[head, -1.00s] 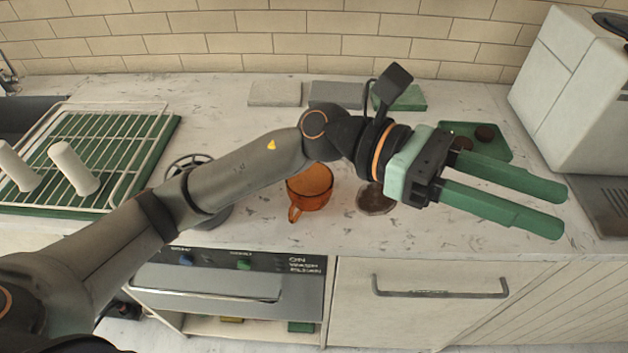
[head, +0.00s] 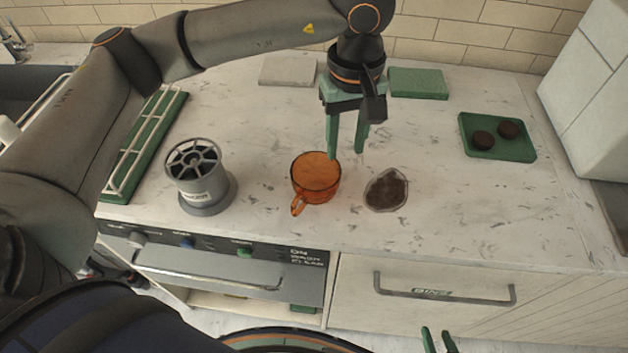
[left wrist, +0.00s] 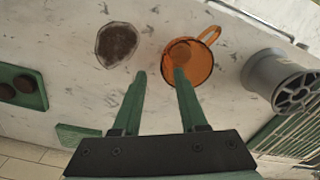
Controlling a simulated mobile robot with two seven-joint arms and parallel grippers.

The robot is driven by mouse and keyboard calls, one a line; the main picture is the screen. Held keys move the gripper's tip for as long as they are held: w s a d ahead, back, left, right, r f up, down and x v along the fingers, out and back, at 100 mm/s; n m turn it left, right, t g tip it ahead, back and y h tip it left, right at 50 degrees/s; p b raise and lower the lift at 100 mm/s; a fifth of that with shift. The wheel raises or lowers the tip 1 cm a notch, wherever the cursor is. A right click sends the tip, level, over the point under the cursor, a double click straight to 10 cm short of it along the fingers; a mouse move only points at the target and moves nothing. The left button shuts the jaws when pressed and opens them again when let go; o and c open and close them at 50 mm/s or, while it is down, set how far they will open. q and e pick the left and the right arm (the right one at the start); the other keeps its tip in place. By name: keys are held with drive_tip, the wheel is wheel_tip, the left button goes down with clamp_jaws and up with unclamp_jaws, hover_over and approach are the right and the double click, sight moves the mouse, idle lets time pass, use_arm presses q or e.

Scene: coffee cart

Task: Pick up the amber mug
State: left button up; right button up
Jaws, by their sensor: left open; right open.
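The amber mug (head: 316,172) stands upright on the marble counter, its handle toward the front edge. It also shows in the left wrist view (left wrist: 203,62). My left gripper (head: 346,155) points down just behind and to the right of the mug, open and empty. In the left wrist view one finger of the left gripper (left wrist: 160,73) overlaps the mug's rim, and I cannot tell whether it touches. My right gripper (head: 437,340) shows only its fingertips at the bottom edge of the head view, open, low in front of the drawer.
A grey grinder-like holder (head: 202,178) stands left of the mug, and a dish of dark grounds (head: 386,190) lies right of it. A green tray (head: 520,150) with two dark pucks is further right. A dish rack (head: 145,145) is at the left.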

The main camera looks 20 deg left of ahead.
sight(339, 169)
use_arm(q)
drive_tip(key=f, duration=0.2)
drive_tip(key=f+p, duration=0.1)
drive_tip(key=f, duration=0.1)
drive_tip(key=a+f, duration=0.1)
drive_tip(key=f, duration=0.2)
drive_tip(key=shift+w, duration=0.15)
drive_tip(key=shift+f+p, duration=0.3)
drive_tip(key=shift+f, duration=0.25)
clamp_jaws()
drive_tip(key=shift+d, duration=0.1)
idle(0.7)
